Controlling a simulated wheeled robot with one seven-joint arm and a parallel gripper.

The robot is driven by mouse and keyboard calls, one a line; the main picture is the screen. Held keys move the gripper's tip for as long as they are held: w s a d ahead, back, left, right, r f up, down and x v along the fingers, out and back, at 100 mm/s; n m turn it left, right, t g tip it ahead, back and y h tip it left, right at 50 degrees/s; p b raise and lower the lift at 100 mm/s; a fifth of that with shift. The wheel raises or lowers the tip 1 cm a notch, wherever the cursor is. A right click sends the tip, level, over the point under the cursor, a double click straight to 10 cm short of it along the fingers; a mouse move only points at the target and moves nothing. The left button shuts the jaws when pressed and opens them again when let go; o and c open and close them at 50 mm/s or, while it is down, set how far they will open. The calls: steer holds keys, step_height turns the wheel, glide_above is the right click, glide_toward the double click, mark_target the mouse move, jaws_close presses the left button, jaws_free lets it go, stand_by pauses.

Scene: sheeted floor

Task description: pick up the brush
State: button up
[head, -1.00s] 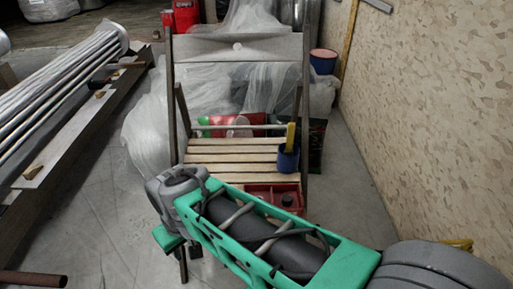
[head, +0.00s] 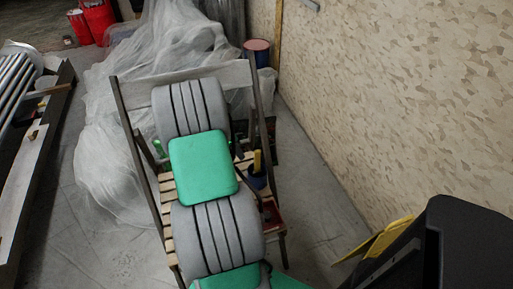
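A yellow upright handle, which looks like the brush (head: 257,161), stands in a small dark blue cup (head: 257,179) on the slatted seat of a wooden chair (head: 167,205). Its lower part is hidden inside the cup. My grey and green arm reaches across the chair, just left of the cup in the picture, and covers much of the seat and backrest. My gripper cannot be made out; the end of the arm is hidden behind its own links.
A red tray (head: 271,214) sits at the seat's right front. Crumpled clear plastic sheeting (head: 110,170) lies left of and behind the chair. A blue bucket with a red top (head: 258,52) stands behind, near the patterned wall (head: 400,100). Floor between chair and wall is open.

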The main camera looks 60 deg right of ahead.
mark_target(260, 157)
steer(key=s+d+m, duration=0.1)
steer(key=s+d, duration=0.1)
steer(key=s, duration=0.1)
steer(key=s+d+m, duration=0.1)
steer(key=shift+s+d+f+m+g, duration=0.2)
steer(key=shift+d+f+m+g, duration=0.1)
steer(key=shift+d+g, duration=0.1)
steer(key=x, duration=0.7)
steer(key=shift+s+d+f, duration=0.1)
steer(key=shift+s+d, duration=0.05)
steer(key=shift+d, duration=0.15)
steer(key=shift+c, duration=0.2)
jaws_close()
